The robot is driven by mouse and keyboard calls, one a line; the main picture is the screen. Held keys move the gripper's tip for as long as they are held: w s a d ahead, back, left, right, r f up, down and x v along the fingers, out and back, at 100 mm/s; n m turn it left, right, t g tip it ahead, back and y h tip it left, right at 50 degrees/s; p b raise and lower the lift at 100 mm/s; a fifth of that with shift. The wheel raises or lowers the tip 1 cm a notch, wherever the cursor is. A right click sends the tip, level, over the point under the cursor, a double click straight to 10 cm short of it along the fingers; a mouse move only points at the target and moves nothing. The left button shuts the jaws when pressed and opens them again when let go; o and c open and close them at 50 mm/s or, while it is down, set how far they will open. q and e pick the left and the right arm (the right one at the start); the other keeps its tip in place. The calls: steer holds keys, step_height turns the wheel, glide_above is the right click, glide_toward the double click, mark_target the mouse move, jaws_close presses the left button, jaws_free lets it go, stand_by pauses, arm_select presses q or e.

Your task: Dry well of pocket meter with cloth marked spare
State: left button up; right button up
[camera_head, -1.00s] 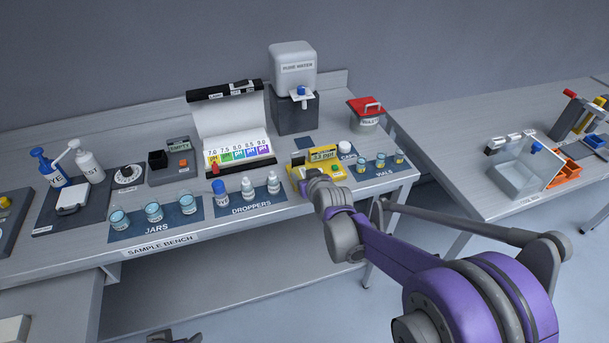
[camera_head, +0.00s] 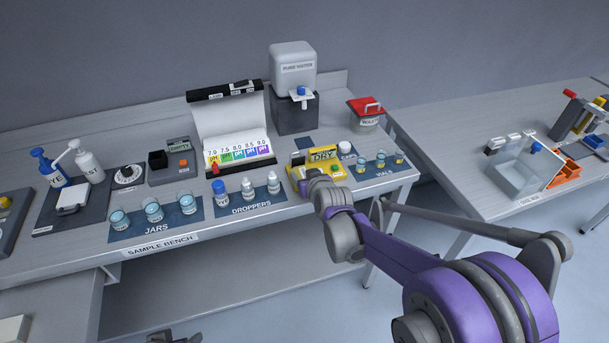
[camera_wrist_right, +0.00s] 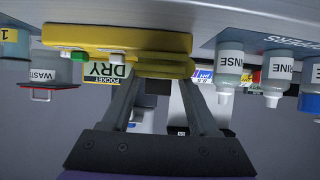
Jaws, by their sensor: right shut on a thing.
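The yellow pocket meter (camera_head: 298,173) stands at the right part of the sample bench, and its display reads DRY. It also shows large and inverted in the right wrist view (camera_wrist_right: 115,37), with a green and a white button. My right gripper (camera_head: 310,182) is at the meter's front side. In the right wrist view its fingers (camera_wrist_right: 150,80) are closed on a yellow folded piece, the cloth (camera_wrist_right: 165,70), against the meter. The cloth's marking and the well are hidden. A dark part at the bottom edge, seemingly my left gripper (camera_head: 174,338), barely shows.
Dropper bottles (camera_head: 247,188) stand on a mat left of the meter. Vials (camera_head: 381,163) and a white-topped caps jar (camera_head: 345,147) are right of it. The pH colour chart (camera_head: 240,150) and pure water tank (camera_head: 293,70) stand behind. A red-lidded waste pot (camera_head: 366,115) is at the back right.

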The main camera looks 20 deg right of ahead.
steer(key=shift+r+p, duration=1.8)
steer(key=shift+r, duration=1.75)
arm_select(q)
steer(key=r, duration=0.1)
steer(key=w+r, duration=0.1)
steer(key=r, duration=0.1)
steer(key=w+r, duration=0.1)
steer(key=r, duration=0.1)
arm_select(e)
steer(key=shift+f, duration=0.1)
